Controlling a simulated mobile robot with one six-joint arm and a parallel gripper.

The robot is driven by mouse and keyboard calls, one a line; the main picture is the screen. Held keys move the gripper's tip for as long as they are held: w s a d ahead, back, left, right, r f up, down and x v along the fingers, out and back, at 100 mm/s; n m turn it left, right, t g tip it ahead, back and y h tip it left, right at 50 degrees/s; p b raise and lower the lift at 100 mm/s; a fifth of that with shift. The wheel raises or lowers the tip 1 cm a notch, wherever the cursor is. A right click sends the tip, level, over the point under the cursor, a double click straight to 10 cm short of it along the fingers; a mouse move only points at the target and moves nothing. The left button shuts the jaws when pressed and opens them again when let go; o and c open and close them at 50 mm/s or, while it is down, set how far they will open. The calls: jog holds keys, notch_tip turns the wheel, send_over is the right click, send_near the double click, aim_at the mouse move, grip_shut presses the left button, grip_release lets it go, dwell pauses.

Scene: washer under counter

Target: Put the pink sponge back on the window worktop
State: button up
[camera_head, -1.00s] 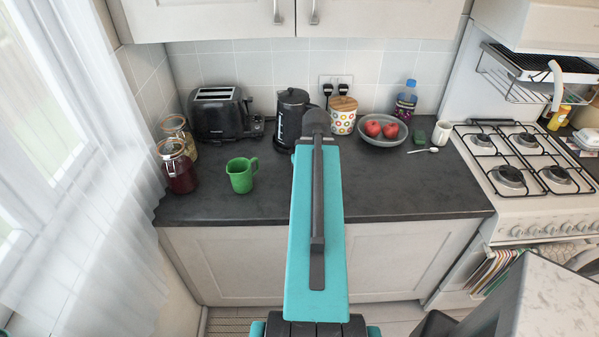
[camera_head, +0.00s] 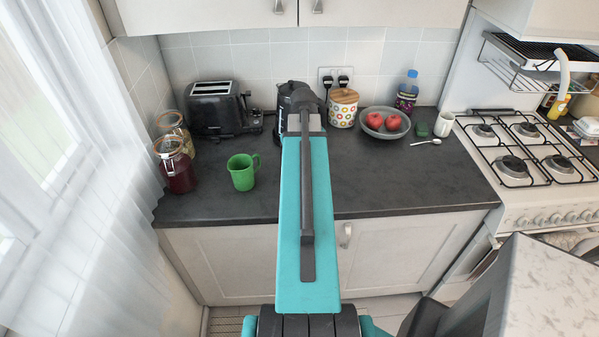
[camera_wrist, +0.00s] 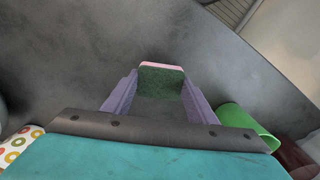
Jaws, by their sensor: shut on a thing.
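The pink sponge (camera_wrist: 161,66) shows in the wrist view as a small block with a pink edge and a dark green face. It sits between the two purple fingers of my gripper (camera_wrist: 160,88), which is shut on it. The dark grey window worktop (camera_head: 230,205) runs below the window side and the tiled wall; it fills much of the wrist view behind the sponge. Whether the sponge touches the worktop I cannot tell. In the head view my own arm hides the gripper and the sponge.
A green mug (camera_head: 242,172), glass jars (camera_head: 175,165) and a toaster (camera_head: 212,108) stand at left. A kettle (camera_head: 286,105) is partly behind my arm. A patterned canister (camera_head: 343,108), fruit bowl (camera_head: 385,123) and white cup (camera_head: 444,124) stand at right. The middle-right worktop front is clear.

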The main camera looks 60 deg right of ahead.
jog(key=shift+w+d, duration=0.3)
jog(key=shift+w, duration=0.15)
notch_tip(320, 180, down, 3)
jog(key=b, duration=0.2)
jog(key=shift+d+b, duration=0.1)
jog(key=shift+b, duration=0.25)
jog(key=shift+w+f, duration=0.2)
jog(key=shift+f, duration=0.15)
jog(key=shift+r, duration=0.1)
jog(key=shift+f, duration=0.25)
jog(key=o, duration=1.1)
